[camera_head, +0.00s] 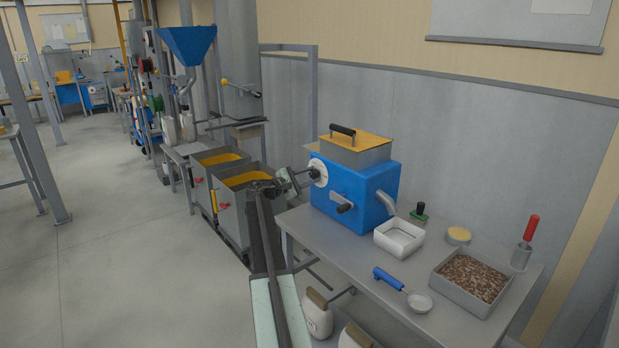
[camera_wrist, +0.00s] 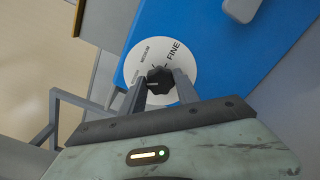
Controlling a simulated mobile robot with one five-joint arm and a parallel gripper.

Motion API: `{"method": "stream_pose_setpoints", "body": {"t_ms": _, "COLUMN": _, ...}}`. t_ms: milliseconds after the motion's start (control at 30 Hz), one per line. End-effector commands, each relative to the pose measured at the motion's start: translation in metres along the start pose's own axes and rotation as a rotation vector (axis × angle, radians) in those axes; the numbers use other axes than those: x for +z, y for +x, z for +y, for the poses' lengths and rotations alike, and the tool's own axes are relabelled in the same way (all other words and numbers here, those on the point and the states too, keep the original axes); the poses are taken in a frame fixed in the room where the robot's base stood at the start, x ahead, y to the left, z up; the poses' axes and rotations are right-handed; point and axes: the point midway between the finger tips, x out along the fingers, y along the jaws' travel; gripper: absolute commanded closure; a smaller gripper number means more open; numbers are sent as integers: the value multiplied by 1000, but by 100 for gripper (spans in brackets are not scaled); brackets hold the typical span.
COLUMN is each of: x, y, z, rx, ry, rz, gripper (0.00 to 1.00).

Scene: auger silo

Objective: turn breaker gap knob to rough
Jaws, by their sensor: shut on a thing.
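The breaker gap knob (camera_wrist: 160,74) is a dark lobed knob on a round white dial. In the wrist view the dial (camera_wrist: 185,63) shows the words MEDIUM and FINE. Its lower part is hidden behind the fingers, and no ROUGH label is readable. My gripper (camera_wrist: 161,86) is shut on the knob, one finger on each side. Which mark the knob points at is not clear. In the head view the white dial (camera_head: 317,172) is on the left side of the blue breaker (camera_head: 357,191), and my gripper (camera_head: 303,178) reaches it from the left.
The breaker stands on a grey table (camera_head: 440,310) with a crank (camera_head: 344,208) on its front. A white tray (camera_head: 399,238), a blue-handled scoop (camera_head: 388,278) and a bin of grain (camera_head: 471,279) are on the table. Two grey bins (camera_head: 230,217) stand left of my arm.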

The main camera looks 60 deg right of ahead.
Motion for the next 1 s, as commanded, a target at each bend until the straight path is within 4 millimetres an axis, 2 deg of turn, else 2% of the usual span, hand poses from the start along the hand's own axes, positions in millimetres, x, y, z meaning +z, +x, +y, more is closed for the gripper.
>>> {"method": "stream_pose_setpoints", "body": {"t_ms": 33, "x": -2, "y": -1, "z": 2, "rx": 5, "ry": -1, "rz": 4, "gripper": 57}}
{"method": "stream_pose_setpoints", "body": {"t_ms": 100, "x": -1, "y": -1, "z": 2, "rx": 5, "ry": -1, "rz": 3, "gripper": 41}}
{"method": "stream_pose_setpoints", "body": {"t_ms": 467, "x": 0, "y": -3, "z": 0, "rx": 1, "ry": 0, "rz": 1, "gripper": 41}}
{"method": "stream_pose_setpoints", "body": {"t_ms": 567, "x": 0, "y": -12, "z": 0, "rx": 2, "ry": 0, "rz": 1, "gripper": 41}}
{"method": "stream_pose_setpoints", "body": {"t_ms": 900, "x": -1, "y": -74, "z": 1, "rx": 3, "ry": 0, "rz": 2, "gripper": 41}}
{"method": "stream_pose_setpoints", "body": {"t_ms": 1000, "x": -1, "y": -80, "z": 1, "rx": 3, "ry": 0, "rz": 2, "gripper": 41}}
